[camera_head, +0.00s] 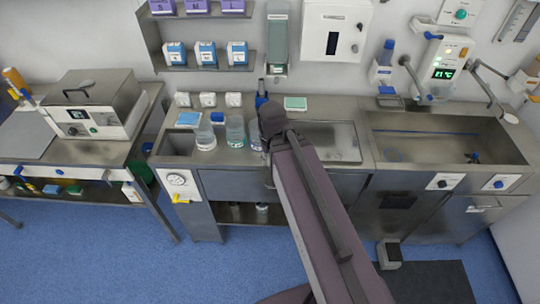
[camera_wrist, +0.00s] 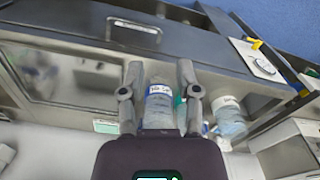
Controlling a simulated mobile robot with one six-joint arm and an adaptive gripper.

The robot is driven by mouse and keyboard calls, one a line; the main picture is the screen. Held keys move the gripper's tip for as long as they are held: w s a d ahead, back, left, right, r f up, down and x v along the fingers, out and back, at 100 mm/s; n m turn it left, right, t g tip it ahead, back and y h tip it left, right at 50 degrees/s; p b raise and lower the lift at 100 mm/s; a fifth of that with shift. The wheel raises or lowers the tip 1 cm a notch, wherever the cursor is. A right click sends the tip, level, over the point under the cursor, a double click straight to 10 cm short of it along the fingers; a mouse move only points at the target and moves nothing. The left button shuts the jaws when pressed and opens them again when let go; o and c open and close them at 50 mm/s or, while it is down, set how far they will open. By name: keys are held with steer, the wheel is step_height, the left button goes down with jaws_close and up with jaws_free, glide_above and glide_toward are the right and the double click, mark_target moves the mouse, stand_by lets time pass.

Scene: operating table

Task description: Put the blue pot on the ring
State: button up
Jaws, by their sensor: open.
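My gripper (camera_wrist: 160,75) is open in the wrist view, with one finger on each side of a clear, bluish pot (camera_wrist: 158,108) with a blue-and-white label. I cannot tell whether the fingers touch it. In the head view this seems to be the pot (camera_head: 255,134) beside my wrist, partly hidden by my arm; the fingertips are hidden there. A similar pot (camera_wrist: 228,117) stands beside the gripper in the wrist view.
A green-topped box (camera_head: 295,103) sits behind my arm. The sink (camera_head: 440,130) is at the right. A steel device (camera_head: 92,105) stands on the left table. Boxes fill the wall shelf.

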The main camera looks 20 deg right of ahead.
steer(key=shift+n, duration=0.5)
steer(key=w, duration=0.8)
steer(key=w+a+r+p, duration=0.1)
steer(key=w, duration=0.7)
steer(key=w+a, duration=0.1)
steer(key=w, duration=0.6)
steer(key=shift+w+a+r, duration=0.2)
steer(key=shift+w, duration=0.2)
steer(key=shift+f, duration=0.15)
step_height(320, 180, down, 8)
steer(key=b, duration=0.8)
steer(key=shift+d+f, duration=0.1)
steer(key=shift+f, duration=0.1)
steer(key=b, duration=0.5)
glide_above(252, 145)
steer(key=shift+w+f, duration=0.25)
steer(key=shift+f, duration=1.05)
steer(key=shift+w+f, duration=0.2)
steer(key=shift+f, duration=1.1)
